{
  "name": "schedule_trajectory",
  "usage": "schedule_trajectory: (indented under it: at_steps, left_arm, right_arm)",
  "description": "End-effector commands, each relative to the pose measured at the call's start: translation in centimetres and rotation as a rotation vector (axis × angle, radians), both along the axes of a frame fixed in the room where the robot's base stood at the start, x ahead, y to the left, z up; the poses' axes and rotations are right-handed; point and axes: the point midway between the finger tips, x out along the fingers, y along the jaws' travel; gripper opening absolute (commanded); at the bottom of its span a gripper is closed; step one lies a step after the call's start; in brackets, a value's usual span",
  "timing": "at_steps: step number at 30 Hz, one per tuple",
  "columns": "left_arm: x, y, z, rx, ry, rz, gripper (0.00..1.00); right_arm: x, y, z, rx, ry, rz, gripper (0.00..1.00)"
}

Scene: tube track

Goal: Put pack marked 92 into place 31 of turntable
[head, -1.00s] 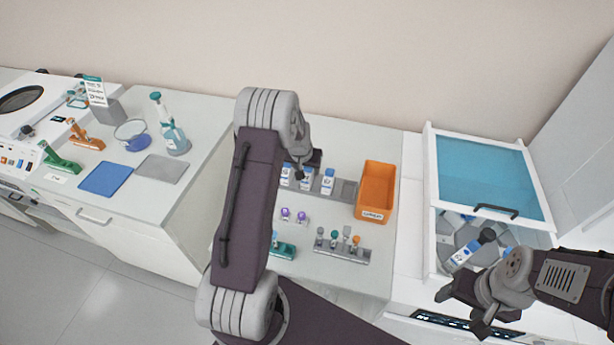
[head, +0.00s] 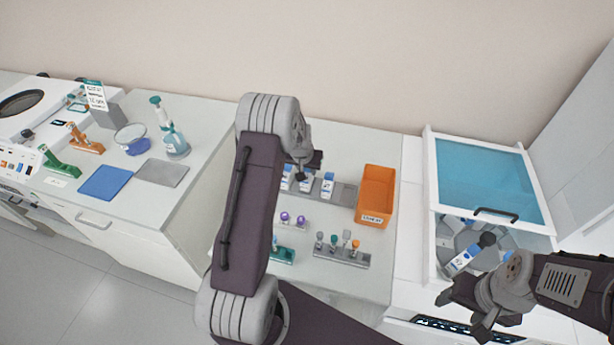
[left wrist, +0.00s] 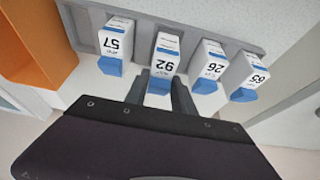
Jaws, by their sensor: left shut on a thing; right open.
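The pack marked 92 (left wrist: 163,60) is white with a blue end and stands in the grey rack (left wrist: 215,30), between packs 57 (left wrist: 115,42) and 26 (left wrist: 208,65). My left gripper (left wrist: 160,88) is shut on it, one dark finger on each side. In the head view my left gripper (head: 308,163) is over the rack, partly hidden by its own arm. The grey turntable (head: 462,238) shows inside the machine under the raised blue lid; its place numbers are not readable. My right gripper (head: 466,304) is open and empty in front of the machine.
Pack 65 (left wrist: 250,78) stands at the rack's end. An orange bin (head: 375,195) is beside the rack. A tube rack (head: 342,252) and purple-capped tubes (head: 291,219) stand nearer. A white pack with blue (head: 460,260) sits at the turntable, near my right gripper.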

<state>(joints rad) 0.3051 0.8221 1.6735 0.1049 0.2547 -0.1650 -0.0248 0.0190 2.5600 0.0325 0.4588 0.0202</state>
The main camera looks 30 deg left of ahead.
Motion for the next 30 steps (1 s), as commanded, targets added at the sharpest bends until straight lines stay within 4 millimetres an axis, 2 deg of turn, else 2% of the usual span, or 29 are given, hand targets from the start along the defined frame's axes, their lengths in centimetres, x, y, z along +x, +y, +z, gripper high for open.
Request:
schedule_trajectory:
  at_steps: [3,9,16,20,30]
  left_arm:
    - [0.1,0.0,3.0,0.003,-0.007,0.0,0.0]
    - [0.1,0.0,7.0,0.001,-0.005,0.0,0.0]
    - [0.0,0.0,8.3,0.0,0.0,0.0,0.0]
    - [0.0,0.0,9.7,0.0,0.0,0.0,0.0]
    - [0.0,0.0,14.8,0.001,-0.001,-0.001,0.0]
  right_arm:
    - [0.0,0.0,-0.9,0.0,0.0,0.0,0.62]
    - [0.0,0.0,-1.4,0.0,0.0,0.0,0.62]
    - [0.0,0.0,-1.2,0.0,0.0,0.0,0.62]
    - [0.0,0.0,0.0,0.0,0.0,0.0,0.62]
    - [0.0,0.0,4.4,0.0,0.0,0.0,0.62]
